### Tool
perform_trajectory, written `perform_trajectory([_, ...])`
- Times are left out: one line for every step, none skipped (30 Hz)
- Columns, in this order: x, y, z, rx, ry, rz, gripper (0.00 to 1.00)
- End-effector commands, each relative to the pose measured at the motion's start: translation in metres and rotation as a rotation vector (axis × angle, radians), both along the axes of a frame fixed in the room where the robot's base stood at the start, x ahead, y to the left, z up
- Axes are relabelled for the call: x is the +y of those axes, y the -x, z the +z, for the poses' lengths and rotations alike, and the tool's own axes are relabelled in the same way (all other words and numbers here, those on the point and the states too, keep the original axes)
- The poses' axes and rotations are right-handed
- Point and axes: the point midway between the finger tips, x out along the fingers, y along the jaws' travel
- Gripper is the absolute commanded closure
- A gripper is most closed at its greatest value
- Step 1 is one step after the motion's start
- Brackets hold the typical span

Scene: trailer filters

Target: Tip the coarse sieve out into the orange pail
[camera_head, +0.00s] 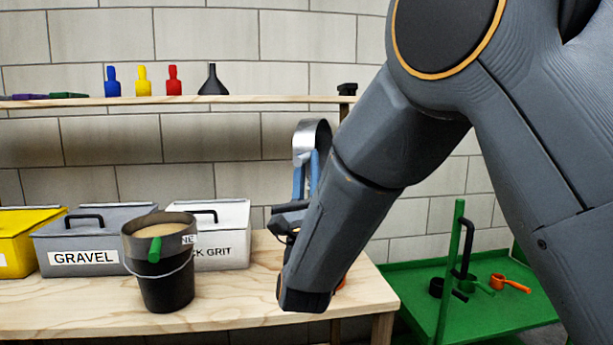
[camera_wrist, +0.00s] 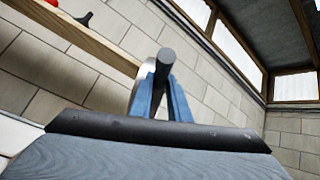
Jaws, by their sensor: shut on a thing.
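My gripper (camera_head: 306,176), with blue fingers, is raised above the bench and shut on a dark round handle (camera_wrist: 165,62). A silvery metal rim, apparently the coarse sieve (camera_head: 313,133), shows just above the fingers, turned on its side. It shows partly behind the fingers in the wrist view (camera_wrist: 143,78). Its inside and any contents are hidden. A sliver of orange (camera_head: 342,282), perhaps the orange pail, shows behind my forearm near bench level; the rest is hidden.
A black pail (camera_head: 167,290) on the wooden bench (camera_head: 90,318) carries a dark green-handled sieve (camera_head: 135,240) with tan material. Behind stand yellow, gravel and grit bins (camera_head: 95,238). A shelf (camera_head: 250,99) holds small bottles and a funnel. A green cart (camera_head: 500,325) with scoops stands right.

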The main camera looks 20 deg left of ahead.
Motion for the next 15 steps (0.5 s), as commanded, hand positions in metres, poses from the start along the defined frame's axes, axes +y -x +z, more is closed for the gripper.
perform_trajectory([-0.0007,-0.0001,-0.0004,-0.001,-0.016,0.001,1.00])
perform_trajectory([-0.0012,0.0000,-0.0001,-0.001,-0.025,0.002,1.00])
perform_trajectory([-0.0018,0.0001,0.0004,-0.001,-0.036,0.002,1.00])
perform_trajectory([-0.0023,0.0001,0.0007,-0.001,-0.046,0.001,1.00])
perform_trajectory([-0.0027,0.0000,0.0010,0.000,-0.054,0.001,1.00])
perform_trajectory([-0.0032,0.0000,0.0015,0.000,-0.064,0.001,1.00])
perform_trajectory([-0.0036,0.0001,0.0020,0.000,-0.072,0.002,1.00])
perform_trajectory([-0.0042,0.0001,0.0026,0.000,-0.081,0.002,1.00])
perform_trajectory([-0.0051,0.0000,0.0032,0.000,-0.093,0.001,1.00])
perform_trajectory([-0.0057,-0.0001,0.0037,0.001,-0.101,0.001,1.00])
perform_trajectory([-0.0063,-0.0001,0.0042,0.001,-0.110,0.001,1.00])
perform_trajectory([-0.0070,-0.0001,0.0047,0.001,-0.121,0.002,1.00])
perform_trajectory([-0.0075,-0.0002,0.0050,0.001,-0.129,0.001,1.00])
perform_trajectory([-0.0082,-0.0003,0.0052,0.002,-0.138,0.001,1.00])
perform_trajectory([-0.0090,-0.0003,0.0056,0.002,-0.149,0.001,1.00])
